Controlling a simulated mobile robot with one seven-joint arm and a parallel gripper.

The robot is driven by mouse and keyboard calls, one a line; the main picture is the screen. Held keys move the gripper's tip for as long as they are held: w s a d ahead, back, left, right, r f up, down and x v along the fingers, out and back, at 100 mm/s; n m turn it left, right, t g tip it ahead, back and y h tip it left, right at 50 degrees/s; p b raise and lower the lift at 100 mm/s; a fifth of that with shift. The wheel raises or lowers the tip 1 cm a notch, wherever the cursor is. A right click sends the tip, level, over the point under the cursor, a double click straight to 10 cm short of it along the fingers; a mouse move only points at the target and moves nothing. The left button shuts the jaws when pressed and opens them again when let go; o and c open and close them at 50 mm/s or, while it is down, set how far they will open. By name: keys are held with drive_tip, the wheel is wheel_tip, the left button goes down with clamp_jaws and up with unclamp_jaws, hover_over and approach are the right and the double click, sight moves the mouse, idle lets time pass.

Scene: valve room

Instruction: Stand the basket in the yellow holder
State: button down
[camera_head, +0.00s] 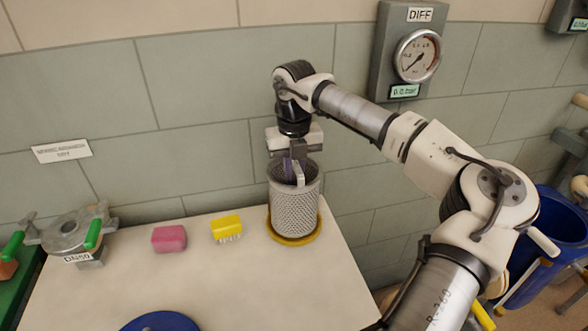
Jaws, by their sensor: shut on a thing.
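The basket (294,209) is a grey mesh cylinder, open at the top. It stands upright at the right side of the white table. The yellow holder (293,240) is a round ring, and it shows around the basket's foot. The basket appears to be in or directly above the holder; I cannot tell whether it is fully seated. My gripper (298,175) comes down from above and is shut on the basket's rim, with one finger on the near side of the wall. The other finger is partly hidden by the rim.
A yellow brush (227,228) and a pink sponge (169,239) lie left of the basket on the white table (225,278). A metal valve part (72,233) with green handles stands farther left. A blue round thing (160,322) is at the front edge. The tiled wall is close behind.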

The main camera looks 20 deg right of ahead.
drive_tip(key=shift+f+b, duration=0.3)
idle(0.5)
idle(0.4)
drive_tip(key=c, duration=1)
unclamp_jaws()
drive_tip(key=shift+o, duration=0.2)
drive_tip(key=shift+r+p, duration=2.2)
drive_tip(key=shift+r, duration=1.3)
